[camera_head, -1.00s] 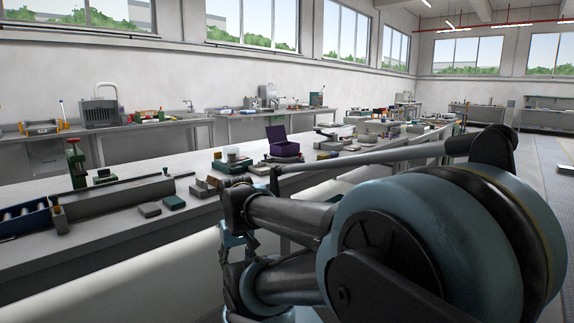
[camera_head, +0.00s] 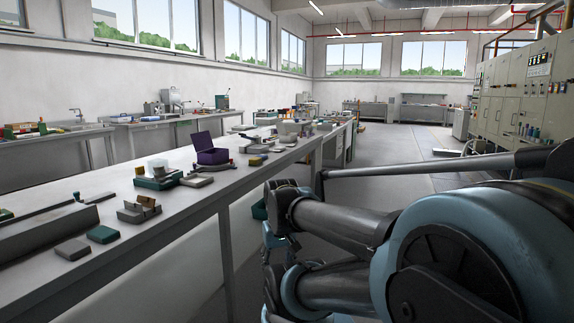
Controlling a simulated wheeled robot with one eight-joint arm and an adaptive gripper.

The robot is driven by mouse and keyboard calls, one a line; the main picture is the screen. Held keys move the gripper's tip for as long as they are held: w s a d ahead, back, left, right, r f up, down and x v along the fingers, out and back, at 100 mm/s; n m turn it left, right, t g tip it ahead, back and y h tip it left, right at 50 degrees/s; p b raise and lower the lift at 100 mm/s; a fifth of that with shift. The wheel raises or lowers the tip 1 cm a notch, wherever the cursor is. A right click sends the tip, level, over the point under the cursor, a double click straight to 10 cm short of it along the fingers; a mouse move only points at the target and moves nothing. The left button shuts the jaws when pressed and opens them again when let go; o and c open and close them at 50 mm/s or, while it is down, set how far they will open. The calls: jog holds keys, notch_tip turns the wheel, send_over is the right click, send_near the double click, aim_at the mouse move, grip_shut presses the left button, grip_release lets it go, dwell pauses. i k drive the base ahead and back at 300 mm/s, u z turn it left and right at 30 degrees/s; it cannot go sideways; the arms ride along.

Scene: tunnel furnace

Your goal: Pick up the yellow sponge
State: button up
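I cannot make out a yellow sponge for certain. A small yellow item (camera_head: 159,170) stands in or behind a teal tray (camera_head: 158,182) on the long workbench, but it is too small to identify. My arm fills the lower right of the head view. What seems to be my gripper (camera_head: 280,247) hangs at the arm's near end, in front of the bench edge. It is partly hidden by arm links, and its fingers are not clear enough to tell open from shut.
The long grey workbench (camera_head: 95,187) runs from lower left into the distance. It carries an open purple box (camera_head: 213,156), a green block (camera_head: 102,234), a grey block (camera_head: 72,250) and more clutter. Control cabinets (camera_head: 515,95) line the right. The floor aisle (camera_head: 405,150) looks clear.

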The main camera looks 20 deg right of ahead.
aim_at(256, 160)
jog(key=z, duration=0.1)
jog(key=k, duration=0.6)
jog(key=z, duration=0.4)
jog(key=i, duration=0.65)
jog(key=z, duration=0.45)
jog(key=i, duration=1.65)
jog(key=u, duration=0.4)
